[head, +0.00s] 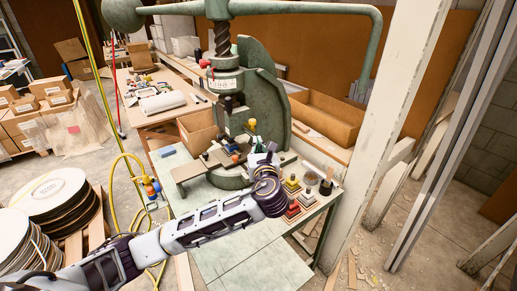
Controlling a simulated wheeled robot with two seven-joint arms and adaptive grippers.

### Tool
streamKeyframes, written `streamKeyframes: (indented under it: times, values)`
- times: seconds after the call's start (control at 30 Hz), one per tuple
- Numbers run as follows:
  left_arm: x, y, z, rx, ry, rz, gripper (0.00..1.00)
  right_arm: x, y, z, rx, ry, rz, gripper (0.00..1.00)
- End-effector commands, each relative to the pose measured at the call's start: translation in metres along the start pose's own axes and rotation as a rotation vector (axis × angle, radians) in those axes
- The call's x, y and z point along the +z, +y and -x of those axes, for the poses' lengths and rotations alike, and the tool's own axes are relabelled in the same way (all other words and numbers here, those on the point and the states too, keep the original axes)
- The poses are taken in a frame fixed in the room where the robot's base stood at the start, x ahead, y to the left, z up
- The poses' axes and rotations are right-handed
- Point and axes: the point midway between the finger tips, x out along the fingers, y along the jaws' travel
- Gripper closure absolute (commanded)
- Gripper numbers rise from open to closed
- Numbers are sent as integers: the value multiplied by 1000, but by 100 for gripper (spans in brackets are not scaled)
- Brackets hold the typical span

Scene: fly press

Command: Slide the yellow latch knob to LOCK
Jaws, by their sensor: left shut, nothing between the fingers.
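The green fly press (262,95) stands on the pale green bench (255,262). A small yellow knob (251,124) shows at the front of the press, beside its column; I take it for the latch knob. My left arm reaches in from the lower left. My left gripper (268,151) is shut and empty, just below and to the right of the yellow knob in the picture. I cannot tell whether it touches anything. The lock marking is too small to read, and my wrist hides part of the press base. My right gripper is not in view.
A white post (382,120) rises at the right. A cardboard box (197,132) stands left of the press. The bench front is clear.

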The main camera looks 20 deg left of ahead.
Motion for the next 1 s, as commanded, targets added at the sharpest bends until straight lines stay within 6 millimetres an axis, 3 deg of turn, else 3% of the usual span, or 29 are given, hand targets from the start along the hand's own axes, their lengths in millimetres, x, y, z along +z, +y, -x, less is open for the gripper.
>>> streamKeyframes:
  times: [0.3, 0.6, 1.0]
  values:
    - [1, 0, -42, 1, -2, 0, 100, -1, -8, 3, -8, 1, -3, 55]
    - [1, 0, -79, 1, -1, 1, 100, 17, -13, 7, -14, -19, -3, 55]
    - [1, 0, -110, 0, -1, 1, 100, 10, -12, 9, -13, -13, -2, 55]
